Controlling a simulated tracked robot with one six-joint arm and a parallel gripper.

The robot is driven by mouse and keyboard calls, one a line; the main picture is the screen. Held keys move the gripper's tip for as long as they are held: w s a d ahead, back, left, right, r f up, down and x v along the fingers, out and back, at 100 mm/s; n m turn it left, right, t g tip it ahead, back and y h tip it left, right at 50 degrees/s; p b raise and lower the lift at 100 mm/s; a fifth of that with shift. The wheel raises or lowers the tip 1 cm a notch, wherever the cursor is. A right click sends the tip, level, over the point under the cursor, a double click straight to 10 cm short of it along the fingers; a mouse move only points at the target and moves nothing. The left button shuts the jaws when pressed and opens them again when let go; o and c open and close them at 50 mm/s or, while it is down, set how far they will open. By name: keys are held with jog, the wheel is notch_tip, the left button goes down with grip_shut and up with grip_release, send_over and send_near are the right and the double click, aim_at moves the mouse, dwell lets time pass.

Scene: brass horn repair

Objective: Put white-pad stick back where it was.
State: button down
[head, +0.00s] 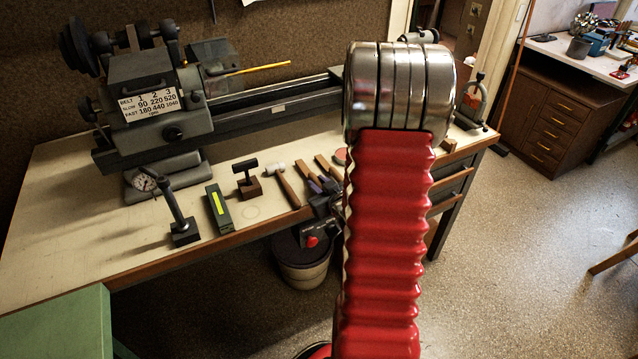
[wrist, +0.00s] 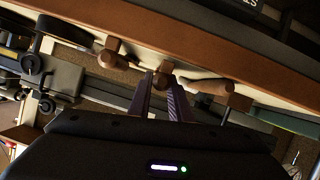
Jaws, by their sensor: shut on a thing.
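My gripper (head: 322,186) is low over the front of the bench, partly hidden behind my red arm in the head view. In the wrist view its two fingers (wrist: 163,98) are shut on a wooden stick, whose rounded end (wrist: 163,80) shows between the fingertips. No white pad can be made out on the held stick, and I cannot tell whether it touches the bench. Wooden handles lie on both sides of it, one to the left (wrist: 112,60) and a paler one to the right (wrist: 208,86).
The bench (head: 75,235) carries a lathe (head: 155,105) at the back. Left of my gripper are a small white-headed hammer (head: 286,184), a T-handled tool (head: 247,182), a green level (head: 219,208) and a dark stand (head: 180,218). Below the bench front is a bin (head: 300,268).

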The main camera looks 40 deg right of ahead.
jog(key=shift+f, duration=0.25)
jog(key=c, duration=1.5)
grip_release()
jog(key=shift+c, duration=0.2)
jog(key=shift+s, duration=0.1)
